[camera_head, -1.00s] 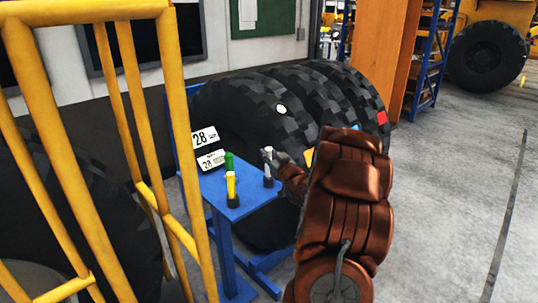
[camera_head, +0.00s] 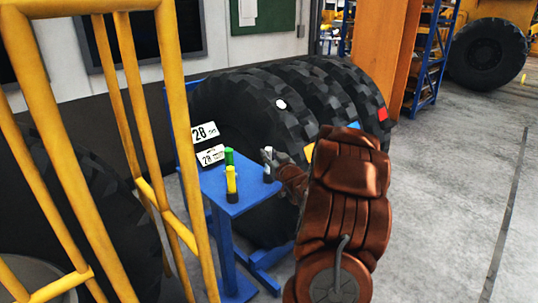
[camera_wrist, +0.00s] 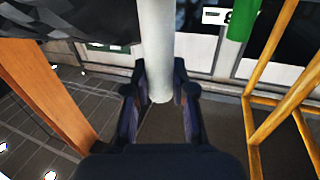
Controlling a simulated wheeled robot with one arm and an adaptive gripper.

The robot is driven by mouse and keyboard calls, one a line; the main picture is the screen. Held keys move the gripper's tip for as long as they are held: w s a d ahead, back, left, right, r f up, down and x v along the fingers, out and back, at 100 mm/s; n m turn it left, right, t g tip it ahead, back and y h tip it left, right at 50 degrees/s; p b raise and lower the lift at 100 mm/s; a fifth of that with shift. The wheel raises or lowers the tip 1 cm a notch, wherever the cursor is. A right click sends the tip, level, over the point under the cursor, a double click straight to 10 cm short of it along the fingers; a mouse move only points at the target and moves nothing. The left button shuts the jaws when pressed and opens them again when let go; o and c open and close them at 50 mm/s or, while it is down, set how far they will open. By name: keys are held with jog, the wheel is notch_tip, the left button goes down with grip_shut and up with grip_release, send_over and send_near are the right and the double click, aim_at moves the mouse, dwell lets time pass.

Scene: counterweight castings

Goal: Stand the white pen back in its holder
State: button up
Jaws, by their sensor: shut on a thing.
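The white pen (camera_head: 267,172) is upright at the right side of the blue stand, over a small dark holder (camera_head: 268,180). The pen's lower end meets the holder in the head view, but I cannot tell how deep it sits. My gripper (camera_head: 271,157) comes from the right and is shut around the pen's upper part. In the wrist view the white pen (camera_wrist: 157,35) runs between the two dark fingers (camera_wrist: 160,75), with its free end showing between them. Its other end is out of that frame.
A green pen (camera_head: 229,158) and a yellow pen (camera_head: 231,183) stand to the left on the blue stand (camera_head: 245,195). White number cards (camera_head: 205,133) are behind them. Large black tyres (camera_head: 245,105) rise behind the stand. A yellow railing (camera_head: 175,120) is at the left.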

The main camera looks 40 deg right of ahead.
jog(key=shift+f, duration=0.3)
jog(key=o, duration=1)
jog(key=shift+c, duration=0.2)
jog(key=shift+s, duration=0.1)
jog(key=v, duration=1.1)
jog(key=shift+s+a, duration=0.15)
jog(key=shift+s, duration=0.15)
dwell(0.3)
